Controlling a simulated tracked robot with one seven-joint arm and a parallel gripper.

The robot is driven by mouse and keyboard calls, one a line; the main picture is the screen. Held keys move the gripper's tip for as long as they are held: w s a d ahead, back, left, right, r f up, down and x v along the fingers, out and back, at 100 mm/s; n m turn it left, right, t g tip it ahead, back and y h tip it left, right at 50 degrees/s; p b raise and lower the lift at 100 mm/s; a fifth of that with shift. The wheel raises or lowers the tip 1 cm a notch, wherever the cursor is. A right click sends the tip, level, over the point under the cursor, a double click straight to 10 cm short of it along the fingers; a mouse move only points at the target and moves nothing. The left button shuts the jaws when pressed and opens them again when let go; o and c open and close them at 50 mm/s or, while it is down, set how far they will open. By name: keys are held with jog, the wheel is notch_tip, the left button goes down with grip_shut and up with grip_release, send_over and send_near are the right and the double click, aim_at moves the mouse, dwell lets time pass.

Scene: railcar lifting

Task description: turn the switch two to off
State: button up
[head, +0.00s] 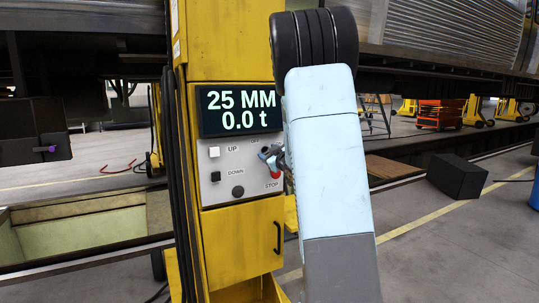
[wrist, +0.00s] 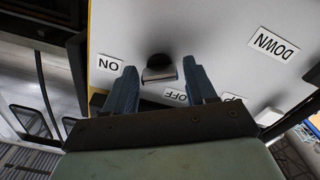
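The grey control panel (head: 222,180) is on the yellow lifting column, below the display. In the wrist view, a black switch knob with a grey front part (wrist: 160,74) sits between an ON label (wrist: 110,63) and an OFF label (wrist: 175,95). Whether this is switch two, and which label it points to, I cannot tell. My gripper (head: 271,157) is at the panel's upper right in the head view, partly hiding that area. In the wrist view its two blue fingers are open, one on each side of the knob. Contact with the knob is not visible.
The display (head: 240,109) reads 25 MM and 0.0 t. The panel also has a white UP button (head: 214,152), a black DOWN button (head: 216,176), a red STOP button (head: 276,174) and a round black control (head: 238,191). A black box (head: 457,176) stands on the floor at right.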

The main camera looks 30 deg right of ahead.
jog(key=c, duration=0.8)
jog(key=shift+n, duration=0.5)
jog(key=n, duration=1.1)
jog(key=shift+a+f, duration=0.1)
jog(key=shift+f, duration=0.15)
jog(key=o, duration=1.1)
jog(key=shift+r, duration=0.15)
jog(key=shift+c, duration=0.2)
